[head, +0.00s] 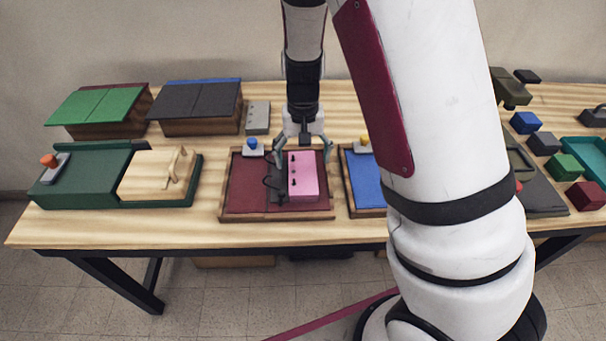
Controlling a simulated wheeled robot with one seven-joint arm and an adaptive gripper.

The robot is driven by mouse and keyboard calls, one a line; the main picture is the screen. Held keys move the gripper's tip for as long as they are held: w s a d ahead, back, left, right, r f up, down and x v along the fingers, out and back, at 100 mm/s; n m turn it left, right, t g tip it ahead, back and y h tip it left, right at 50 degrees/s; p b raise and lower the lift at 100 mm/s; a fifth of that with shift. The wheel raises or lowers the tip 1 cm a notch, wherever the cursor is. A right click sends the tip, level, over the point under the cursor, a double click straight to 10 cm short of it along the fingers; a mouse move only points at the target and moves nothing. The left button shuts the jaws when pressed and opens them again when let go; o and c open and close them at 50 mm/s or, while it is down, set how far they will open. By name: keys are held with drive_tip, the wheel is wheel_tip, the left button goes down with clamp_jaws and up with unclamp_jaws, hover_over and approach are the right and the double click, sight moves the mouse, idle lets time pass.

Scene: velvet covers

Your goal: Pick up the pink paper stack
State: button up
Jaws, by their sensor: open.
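A pink block-like stack (303,177) with small dark marks on its top lies in the shallow wooden tray (234,214) with a dark red lining, in the tray's right part. My gripper (303,154) points down over the far end of the pink stack. Its fingers are spread wide, one to each side of the stack. I cannot tell whether they touch it. A dark patch lies beside the stack's left side, with a thin black loop on it.
A blue knob (253,145) stands at the tray's back edge. A blue-lined tray (367,182) is close on the right, partly behind my arm. A green tray with a wooden lid (155,178) is left. Lidded boxes (195,104) stand behind. Small coloured blocks (566,165) lie right.

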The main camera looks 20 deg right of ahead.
sight(303, 171)
wheel_tip(303, 171, down, 5)
drive_tip(key=shift+w+f, duration=0.1)
drive_tip(key=shift+w, duration=0.05)
drive_tip(key=c, duration=1.4)
